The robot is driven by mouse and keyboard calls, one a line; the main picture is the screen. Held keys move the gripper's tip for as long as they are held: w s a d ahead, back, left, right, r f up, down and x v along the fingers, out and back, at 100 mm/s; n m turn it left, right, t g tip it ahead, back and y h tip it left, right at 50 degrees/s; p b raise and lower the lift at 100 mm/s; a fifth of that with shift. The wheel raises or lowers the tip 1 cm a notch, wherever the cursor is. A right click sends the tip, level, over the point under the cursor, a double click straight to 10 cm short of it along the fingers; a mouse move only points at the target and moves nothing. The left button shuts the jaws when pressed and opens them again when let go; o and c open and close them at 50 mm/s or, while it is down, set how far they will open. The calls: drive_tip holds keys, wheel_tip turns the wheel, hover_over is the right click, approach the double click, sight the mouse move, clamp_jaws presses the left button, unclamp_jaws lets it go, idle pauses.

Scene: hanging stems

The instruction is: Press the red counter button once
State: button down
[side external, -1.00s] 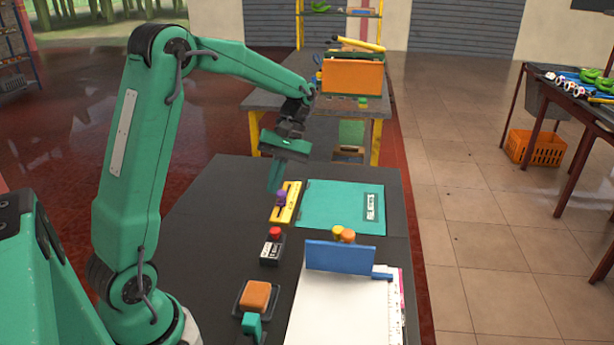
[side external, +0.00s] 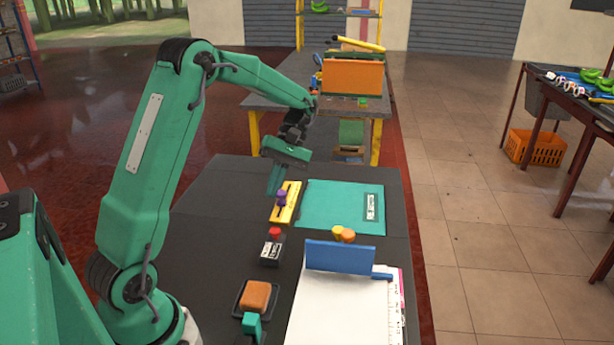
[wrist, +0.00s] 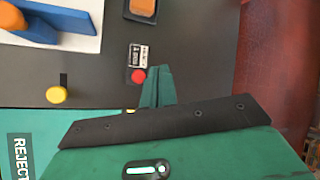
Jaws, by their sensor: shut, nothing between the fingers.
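The red counter button (side external: 275,232) sits on top of a small dark counter box (side external: 270,250) with a white printed face, on the dark table. My gripper (side external: 274,182) points down with its green fingers together and empty. It is above the table beside the yellow strip, farther from the camera than the red button and apart from it. In the wrist view the red button (wrist: 138,76) shows just left of my closed fingertips (wrist: 158,72), with the counter's printed face (wrist: 139,54) behind it.
A yellow strip with a purple knob (side external: 282,197) lies between my gripper and the counter. A teal panel (side external: 335,212), a blue upright plate (side external: 340,257), white paper (side external: 335,310) and an orange block on a dark tray (side external: 256,296) are nearby.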

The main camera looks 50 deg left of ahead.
sight(277, 229)
drive_tip(key=shift+f, duration=4.3)
drive_tip(key=shift+d+f, duration=0.1)
drive_tip(key=shift+f, duration=0.9)
drive_tip(key=shift+r, duration=1)
drive_tip(key=shift+r, duration=0.15)
drive_tip(key=shift+r, duration=2.35)
